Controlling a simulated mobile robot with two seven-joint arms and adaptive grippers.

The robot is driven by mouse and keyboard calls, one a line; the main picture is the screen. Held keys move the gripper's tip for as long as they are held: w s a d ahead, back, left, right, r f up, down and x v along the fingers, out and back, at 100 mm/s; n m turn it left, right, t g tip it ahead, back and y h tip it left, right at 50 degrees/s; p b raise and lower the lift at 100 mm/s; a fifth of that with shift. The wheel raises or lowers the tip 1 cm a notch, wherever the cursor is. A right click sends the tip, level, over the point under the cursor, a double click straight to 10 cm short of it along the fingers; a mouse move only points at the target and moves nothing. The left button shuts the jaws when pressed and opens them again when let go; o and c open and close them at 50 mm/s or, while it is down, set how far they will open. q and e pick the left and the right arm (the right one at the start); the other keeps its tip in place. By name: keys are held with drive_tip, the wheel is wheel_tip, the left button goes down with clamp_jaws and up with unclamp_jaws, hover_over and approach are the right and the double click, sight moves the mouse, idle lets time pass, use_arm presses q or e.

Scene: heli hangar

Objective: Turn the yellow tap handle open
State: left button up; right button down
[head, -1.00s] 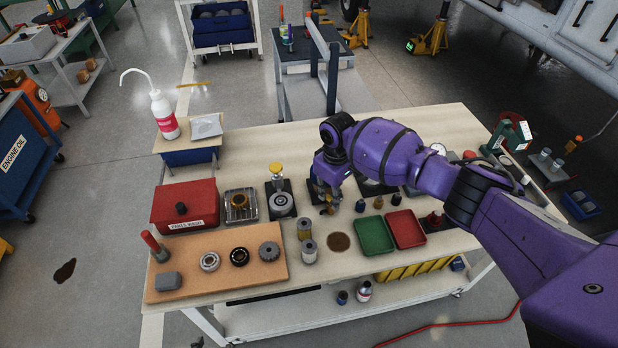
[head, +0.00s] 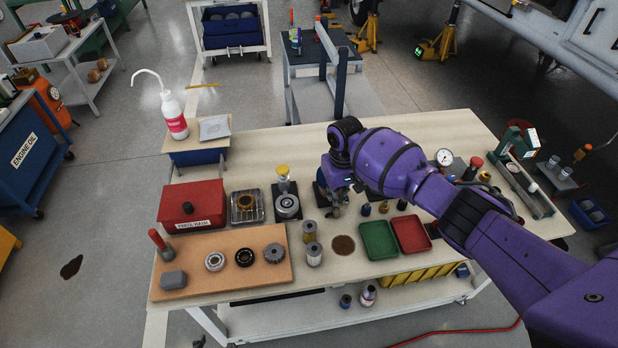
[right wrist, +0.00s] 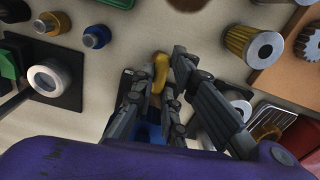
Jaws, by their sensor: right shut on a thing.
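The yellow tap handle (right wrist: 160,72) shows in the right wrist view as a short yellow bar between my right gripper's fingers (right wrist: 165,78). The fingers are shut on it. A blue part (right wrist: 152,132), seemingly the tap body, shows below it between the finger links and is mostly hidden. In the head view my right gripper (head: 337,210) points down at the middle of the workbench, and its wrist and fingers hide the handle. How far the handle is turned cannot be told. My left gripper is not in view.
On the workbench (head: 300,145), a device with a yellow knob (head: 283,170) stands left of my gripper. A green tray (head: 379,240) and red tray (head: 411,234) lie to its right front. A gauge (head: 444,157) is beyond my arm.

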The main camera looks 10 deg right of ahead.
drive_tip(key=shift+w+r, duration=0.15)
drive_tip(key=c, duration=2)
unclamp_jaws()
drive_tip(key=shift+c, duration=0.2)
wheel_tip(320, 180, up, 12)
drive_tip(key=shift+o, duration=0.3)
